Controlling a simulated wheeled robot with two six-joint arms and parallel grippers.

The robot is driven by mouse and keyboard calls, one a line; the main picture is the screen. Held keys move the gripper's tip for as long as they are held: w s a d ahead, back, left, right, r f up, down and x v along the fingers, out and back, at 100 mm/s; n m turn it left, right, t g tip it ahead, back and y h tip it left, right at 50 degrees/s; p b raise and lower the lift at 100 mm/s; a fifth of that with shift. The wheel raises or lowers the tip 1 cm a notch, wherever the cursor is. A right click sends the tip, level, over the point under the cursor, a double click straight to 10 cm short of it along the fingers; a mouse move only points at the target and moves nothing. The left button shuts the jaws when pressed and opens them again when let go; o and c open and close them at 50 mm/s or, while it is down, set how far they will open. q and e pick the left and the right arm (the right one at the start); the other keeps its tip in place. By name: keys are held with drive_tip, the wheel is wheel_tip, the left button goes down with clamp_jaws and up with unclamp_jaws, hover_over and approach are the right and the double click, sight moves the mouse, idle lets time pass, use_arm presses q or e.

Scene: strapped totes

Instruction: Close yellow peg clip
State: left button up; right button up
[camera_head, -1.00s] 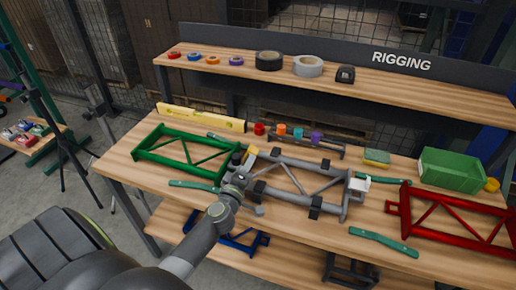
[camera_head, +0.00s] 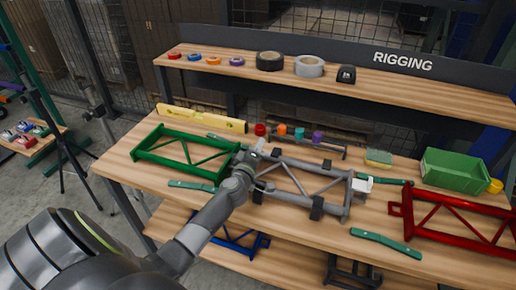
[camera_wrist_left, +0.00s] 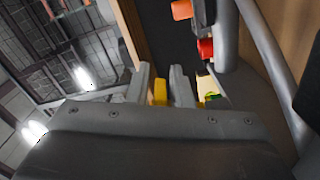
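The grey frame (camera_head: 300,180) lies on the bench between a green frame and a red frame. My left gripper (camera_head: 258,150) is at the frame's upper left corner, where it hides the yellow clip in the head view. In the left wrist view, a small yellow piece (camera_wrist_left: 160,92), apparently the clip, shows between the two fingertips of my gripper (camera_wrist_left: 161,85). The fingers stand apart on either side of it. I cannot tell whether they touch it. My right gripper is not in view.
A green frame (camera_head: 180,152) lies left and a red frame (camera_head: 460,222) right. A rail with coloured pegs (camera_head: 318,137) stands behind. A shelf (camera_head: 340,83) rises behind.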

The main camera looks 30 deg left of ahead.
use_arm(q)
clamp_jaws()
